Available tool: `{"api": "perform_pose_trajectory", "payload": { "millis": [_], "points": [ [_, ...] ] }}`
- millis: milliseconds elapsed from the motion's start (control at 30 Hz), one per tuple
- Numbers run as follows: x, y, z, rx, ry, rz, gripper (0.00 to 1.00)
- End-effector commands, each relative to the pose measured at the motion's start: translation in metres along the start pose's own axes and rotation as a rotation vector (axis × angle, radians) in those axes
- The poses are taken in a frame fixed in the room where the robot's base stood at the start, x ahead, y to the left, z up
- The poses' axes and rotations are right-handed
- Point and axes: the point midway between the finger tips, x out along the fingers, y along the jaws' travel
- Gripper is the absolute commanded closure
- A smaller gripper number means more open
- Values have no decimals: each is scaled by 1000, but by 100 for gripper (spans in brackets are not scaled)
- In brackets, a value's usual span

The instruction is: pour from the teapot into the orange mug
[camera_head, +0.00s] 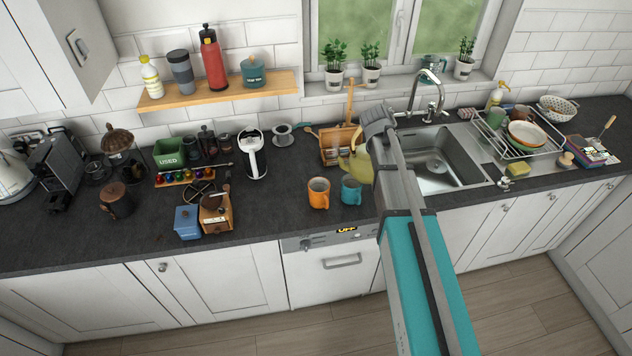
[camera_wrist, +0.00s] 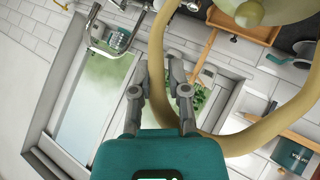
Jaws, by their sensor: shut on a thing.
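The olive-yellow teapot (camera_head: 357,165) is partly hidden behind my arm in the head view. Its spout points left, towards the area above the mugs. The wrist view shows its looped handle (camera_wrist: 156,60) and part of its body (camera_wrist: 225,8). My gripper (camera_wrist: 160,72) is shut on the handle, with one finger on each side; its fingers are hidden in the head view. The orange mug (camera_head: 318,196) stands upright on the worktop, left of and nearer than the teapot. The spout tip is not over the mug. No stream shows.
A teal mug (camera_head: 351,191) stands right beside the orange mug, below the teapot. A wooden caddy (camera_head: 338,147) stands behind. The sink (camera_head: 433,160) is to the right.

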Motion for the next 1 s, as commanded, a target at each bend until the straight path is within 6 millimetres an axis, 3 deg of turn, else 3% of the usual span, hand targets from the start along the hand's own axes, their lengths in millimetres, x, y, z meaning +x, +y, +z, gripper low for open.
{"api": "perform_pose_trajectory", "payload": {
  "millis": [567, 1000],
  "points": [
    [-7, -12, -6, -21, 11, 2, 100],
    [-32, -47, -17, -140, 46, 143, 100]
  ]
}}
